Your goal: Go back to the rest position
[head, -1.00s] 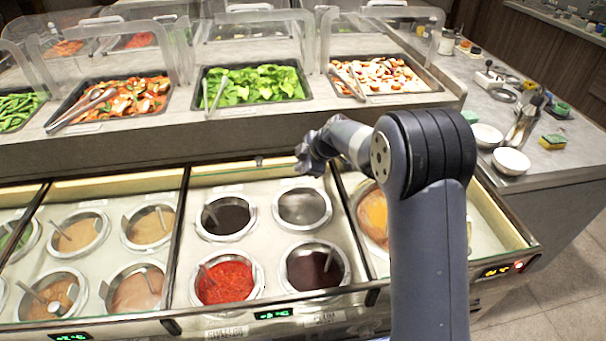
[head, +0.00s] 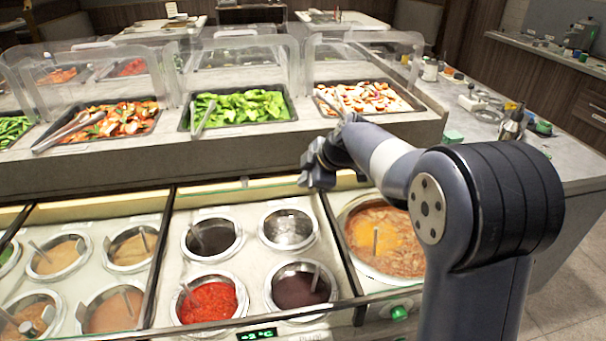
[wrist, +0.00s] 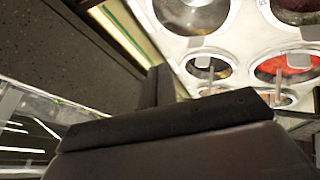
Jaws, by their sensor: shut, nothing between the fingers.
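My gripper (head: 318,165) is in front of the raised counter's front wall, above the back edge of the sauce station, between the metallic-looking well and the large orange-brown well. Its fingers are shut and hold nothing. In the wrist view my dark gripper (wrist: 160,100) fills the lower middle, with the sauce wells beyond it at upper right. My arm reaches in from the right of the head view and hides part of the counter's right end.
The sauce station holds a red sauce well (head: 208,300), a dark purple well (head: 301,288) and a large orange-brown well (head: 385,238). Behind it, trays of salad (head: 240,107) and other food stand under clear guards. Floor (head: 572,270) is free at right.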

